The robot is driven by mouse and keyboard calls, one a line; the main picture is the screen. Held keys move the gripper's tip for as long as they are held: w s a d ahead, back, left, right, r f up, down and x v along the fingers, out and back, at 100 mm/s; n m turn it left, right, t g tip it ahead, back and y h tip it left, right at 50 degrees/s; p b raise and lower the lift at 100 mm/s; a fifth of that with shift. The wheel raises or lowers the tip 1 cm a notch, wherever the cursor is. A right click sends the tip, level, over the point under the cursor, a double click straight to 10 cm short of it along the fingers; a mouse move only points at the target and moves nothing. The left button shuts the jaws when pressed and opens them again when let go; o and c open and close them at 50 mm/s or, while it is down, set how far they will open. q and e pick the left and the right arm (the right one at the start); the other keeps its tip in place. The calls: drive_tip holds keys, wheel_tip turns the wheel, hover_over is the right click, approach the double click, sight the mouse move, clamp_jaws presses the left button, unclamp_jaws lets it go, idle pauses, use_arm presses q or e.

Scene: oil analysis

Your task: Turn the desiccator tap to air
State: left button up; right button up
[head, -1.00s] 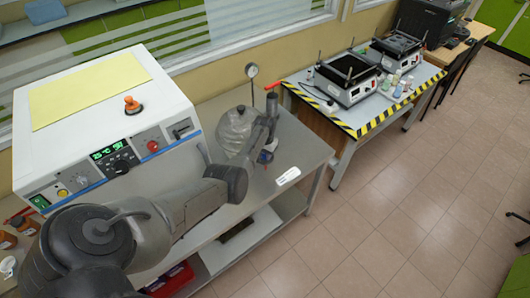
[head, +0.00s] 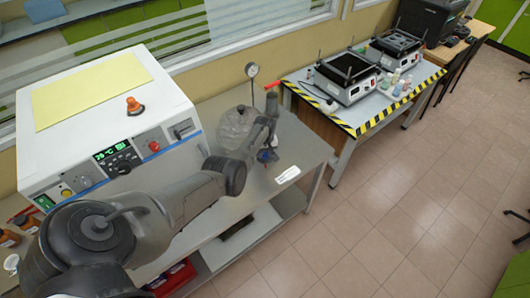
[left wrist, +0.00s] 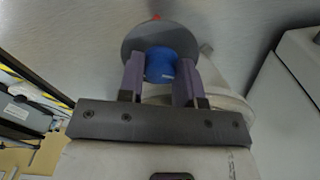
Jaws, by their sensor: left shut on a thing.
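The clear glass desiccator (head: 233,122) stands on the steel bench beside the white oven, partly covered by my left arm. My left gripper (head: 266,154) is at its right side. In the left wrist view, my left gripper (left wrist: 160,75) is shut on a blue knob (left wrist: 160,62), one finger on each side. A dark grey disc (left wrist: 133,42) lies behind the knob, with a small red tip (left wrist: 155,17) at its far edge. I take the knob to be the tap; its air mark cannot be read. My right gripper is not in view.
A round dial gauge (head: 251,70) stands behind the desiccator. The white oven (head: 165,107) is close on the left. A white label (head: 288,174) lies on the bare bench front. Right of the bench, a striped-edge table (head: 345,127) carries hot plates and bottles.

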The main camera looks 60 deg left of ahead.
sight(265, 153)
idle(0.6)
use_arm(q)
drive_tip(key=o, duration=0.6)
drive_tip(key=shift+o, duration=0.2)
wheel_tip(265, 153, up, 6)
drive_tip(key=p, duration=0.2)
drive_tip(key=shift+p, duration=0.3)
wheel_tip(265, 153, up, 8)
drive_tip(key=shift+f, duration=0.1)
